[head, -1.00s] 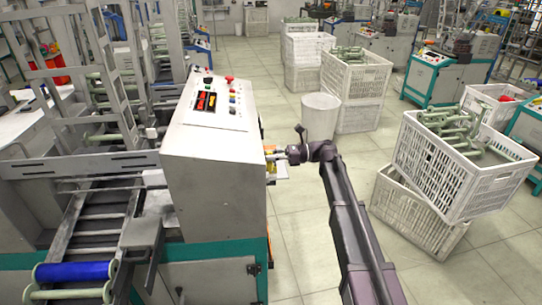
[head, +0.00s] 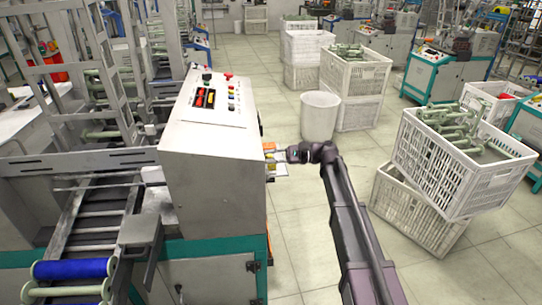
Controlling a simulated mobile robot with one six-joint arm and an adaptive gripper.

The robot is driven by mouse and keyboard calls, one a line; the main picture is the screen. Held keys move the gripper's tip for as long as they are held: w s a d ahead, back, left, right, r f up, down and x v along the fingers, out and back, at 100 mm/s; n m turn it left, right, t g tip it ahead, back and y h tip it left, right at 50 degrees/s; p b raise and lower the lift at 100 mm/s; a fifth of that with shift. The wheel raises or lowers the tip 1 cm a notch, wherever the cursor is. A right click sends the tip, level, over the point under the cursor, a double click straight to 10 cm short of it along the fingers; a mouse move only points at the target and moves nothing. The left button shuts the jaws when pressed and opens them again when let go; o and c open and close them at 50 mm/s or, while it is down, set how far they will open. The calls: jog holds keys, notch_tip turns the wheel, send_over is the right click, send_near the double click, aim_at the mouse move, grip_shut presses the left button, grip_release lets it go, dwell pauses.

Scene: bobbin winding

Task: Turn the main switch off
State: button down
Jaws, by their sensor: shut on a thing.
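The main switch is not clearly visible. A small yellow and orange part (head: 270,160) shows on the right side of the machine's grey control cabinet (head: 212,165), and I cannot tell whether it is the switch. My gripper (head: 281,157) is at this side face, at the end of my dark arm. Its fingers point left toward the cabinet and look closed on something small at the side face. What they hold is too small and partly hidden to make out. The panel on top of the cabinet carries red displays (head: 205,98) and several buttons.
A white bin (head: 320,117) stands on the floor behind my arm. Stacked white crates (head: 352,85) stand behind it, and tilted crates with green bobbins (head: 450,172) are at the right. A blue bobbin (head: 72,269) lies at the lower left.

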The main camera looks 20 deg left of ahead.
jog(key=n, duration=0.2)
jog(key=f+n, duration=0.1)
jog(key=n+b, duration=0.1)
jog(key=n, duration=0.1)
jog(key=shift+s+d+f+n, duration=0.1)
jog(key=shift+s+f+n, duration=0.05)
jog(key=shift+s+n, duration=0.15)
jog(key=shift+f+n+b, duration=0.15)
jog(key=shift+n, duration=0.8)
jog(key=shift+f+n+b, duration=0.15)
jog(key=shift+n, duration=0.8)
jog(key=shift+w, duration=0.1)
jog(key=c, duration=0.7)
grip_release()
jog(key=shift+o, duration=0.5)
